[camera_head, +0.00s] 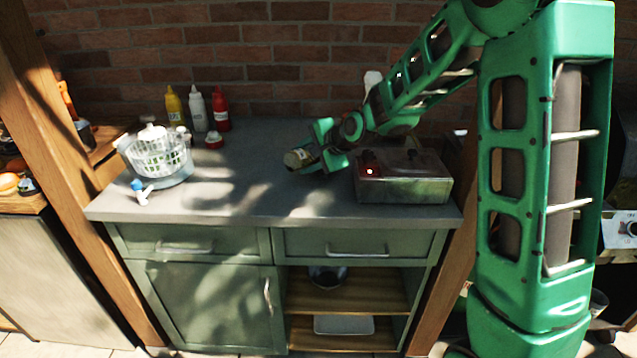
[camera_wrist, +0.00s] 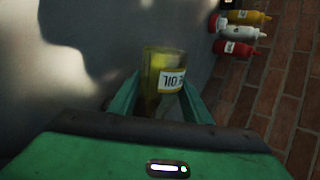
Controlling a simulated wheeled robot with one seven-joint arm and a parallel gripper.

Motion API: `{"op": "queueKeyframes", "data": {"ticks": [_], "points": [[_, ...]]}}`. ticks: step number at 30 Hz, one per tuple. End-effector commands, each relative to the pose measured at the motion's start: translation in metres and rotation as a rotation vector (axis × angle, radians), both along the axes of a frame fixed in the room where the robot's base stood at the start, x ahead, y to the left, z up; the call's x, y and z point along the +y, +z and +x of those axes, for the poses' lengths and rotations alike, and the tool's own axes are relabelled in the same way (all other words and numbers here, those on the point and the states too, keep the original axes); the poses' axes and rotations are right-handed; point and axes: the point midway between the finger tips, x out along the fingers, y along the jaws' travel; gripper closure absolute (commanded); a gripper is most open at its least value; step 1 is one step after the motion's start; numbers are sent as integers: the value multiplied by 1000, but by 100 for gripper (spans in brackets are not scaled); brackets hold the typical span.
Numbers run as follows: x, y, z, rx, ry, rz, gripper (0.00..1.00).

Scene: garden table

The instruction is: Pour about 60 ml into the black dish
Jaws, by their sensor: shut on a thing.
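My gripper (camera_head: 322,148) is above the grey counter near its middle. It is shut on an oil bottle (camera_head: 299,158), which is tilted far over with one end toward the left. In the wrist view the yellowish bottle (camera_wrist: 151,80), with a white and yellow label reading OIL, sits between the green fingers. I cannot see a stream of oil. No black dish shows clearly on the counter. A dark, shiny bowl (camera_head: 327,276) stands on the open shelf below; I cannot tell whether it is the black dish.
A metal box (camera_head: 403,188) stands right of my gripper. A white salad spinner (camera_head: 160,160) is at the left. Yellow (camera_head: 174,106), white (camera_head: 196,110) and red (camera_head: 220,110) bottles stand by the brick wall. The counter's front middle (camera_head: 255,200) is clear.

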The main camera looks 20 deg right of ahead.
Motion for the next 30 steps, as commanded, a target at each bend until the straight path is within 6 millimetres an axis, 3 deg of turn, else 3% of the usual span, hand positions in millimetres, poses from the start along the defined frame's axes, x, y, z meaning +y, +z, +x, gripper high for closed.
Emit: {"op": "queueKeyframes", "data": {"ticks": [6,13,30], "points": [[6,-8,-2,-40,7,-99,86],[6,4,-3,-125,9,-302,86],[4,5,-2,-128,6,-315,86]]}}
